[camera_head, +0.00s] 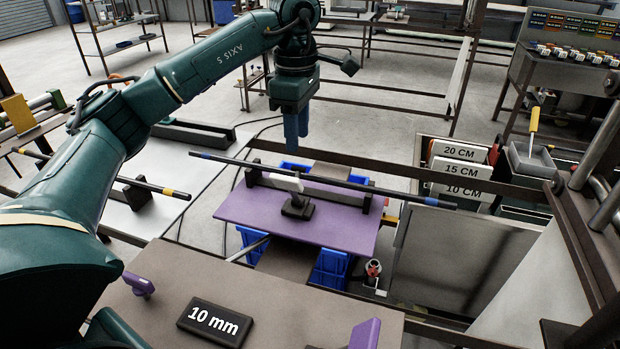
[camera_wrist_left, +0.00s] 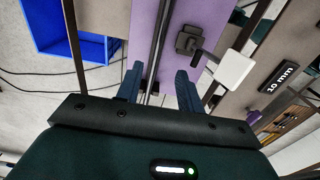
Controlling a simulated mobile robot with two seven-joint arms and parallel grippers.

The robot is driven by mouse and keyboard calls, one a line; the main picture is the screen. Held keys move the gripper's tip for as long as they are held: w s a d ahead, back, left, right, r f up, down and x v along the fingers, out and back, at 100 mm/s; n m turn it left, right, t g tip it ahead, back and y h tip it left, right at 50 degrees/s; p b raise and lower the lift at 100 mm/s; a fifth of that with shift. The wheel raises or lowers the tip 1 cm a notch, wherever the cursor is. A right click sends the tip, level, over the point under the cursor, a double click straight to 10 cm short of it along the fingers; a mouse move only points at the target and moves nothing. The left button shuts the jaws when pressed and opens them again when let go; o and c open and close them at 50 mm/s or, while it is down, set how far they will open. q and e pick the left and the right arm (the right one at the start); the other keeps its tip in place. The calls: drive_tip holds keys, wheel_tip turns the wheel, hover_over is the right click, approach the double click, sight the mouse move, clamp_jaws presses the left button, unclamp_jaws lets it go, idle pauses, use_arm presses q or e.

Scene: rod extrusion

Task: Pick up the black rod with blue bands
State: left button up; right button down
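The black rod with blue bands (camera_head: 335,181) lies across black supports above a purple table (camera_head: 232,205), with a blue band near each end. My left gripper (camera_head: 296,145) points down with blue fingers, just above the rod's middle in the head view. In the left wrist view the left gripper (camera_wrist_left: 160,80) has its fingers apart, and the dark rod (camera_wrist_left: 155,45) runs lengthwise through the gap between them. I see space on both sides of it and no clear contact. My right gripper is not in view.
Another dark rod with yellow bands (camera_head: 150,186) lies at left. A "10 mm" block (camera_head: 214,322) is in front. Bins labelled in centimetres (camera_head: 460,170) stand at right.

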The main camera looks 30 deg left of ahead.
sight(308, 177)
use_arm(q)
drive_tip(key=shift+w+d+f+p, duration=0.1)
drive_tip(key=shift+f+p, duration=0.05)
drive_tip(key=shift+f, duration=1.15)
drive_tip(key=shift+w+d+f+p, duration=0.1)
drive_tip(key=shift+d+f+p, duration=0.1)
drive_tip(key=shift+f, duration=1.15)
drive_tip(key=shift+w+d+f+p, duration=0.1)
drive_tip(key=shift+f+p, duration=0.05)
drive_tip(key=shift+f, duration=1.15)
clamp_jaws()
